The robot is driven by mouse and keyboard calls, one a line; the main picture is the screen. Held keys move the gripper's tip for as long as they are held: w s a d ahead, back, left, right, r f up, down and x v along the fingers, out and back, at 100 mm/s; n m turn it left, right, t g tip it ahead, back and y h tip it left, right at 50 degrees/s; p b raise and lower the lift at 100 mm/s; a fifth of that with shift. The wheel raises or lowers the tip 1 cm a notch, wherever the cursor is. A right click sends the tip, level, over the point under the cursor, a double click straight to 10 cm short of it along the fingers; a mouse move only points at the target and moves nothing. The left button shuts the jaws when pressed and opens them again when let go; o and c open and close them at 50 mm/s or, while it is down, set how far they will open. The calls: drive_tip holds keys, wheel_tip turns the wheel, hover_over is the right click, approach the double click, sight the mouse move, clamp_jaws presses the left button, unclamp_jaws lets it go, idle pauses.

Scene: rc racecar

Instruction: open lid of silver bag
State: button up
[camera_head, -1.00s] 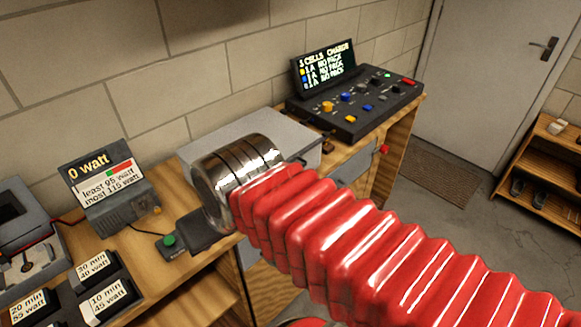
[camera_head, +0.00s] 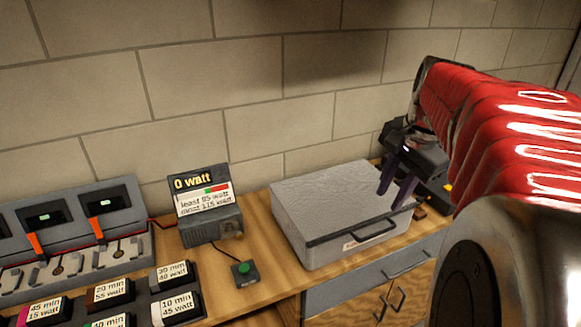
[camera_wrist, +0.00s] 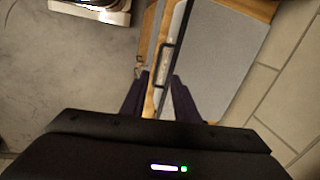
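The silver bag (camera_head: 335,195) is a flat grey case on the wooden counter. Its lid looks closed, and a dark handle (camera_head: 366,236) runs along its front side. In the wrist view, the bag (camera_wrist: 220,60) lies to the right with its handled edge nearest the fingers. My gripper (camera_head: 392,198) has two dark purple fingers, spread apart with nothing held. It points down by the right end of the bag. In the wrist view, my gripper (camera_wrist: 159,78) straddles the line of the bag's handled edge. Contact with the bag cannot be told.
A power display (camera_head: 207,212) and a small box with a green button (camera_head: 245,272) stand left of the bag. Several labelled blocks (camera_head: 112,290) and a charger unit (camera_head: 75,225) are further left. A brick wall (camera_head: 240,85) closes off the back.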

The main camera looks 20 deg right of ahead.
sight(377, 233)
drive_tip(key=shift+d+m, duration=0.5)
drive_tip(key=shift+d, duration=0.45)
drive_tip(key=x, duration=1.3)
drive_tip(key=shift+a+f, duration=0.1)
drive_tip(key=shift+f, duration=0.35)
drive_tip(key=shift+c, duration=0.4)
clamp_jaws()
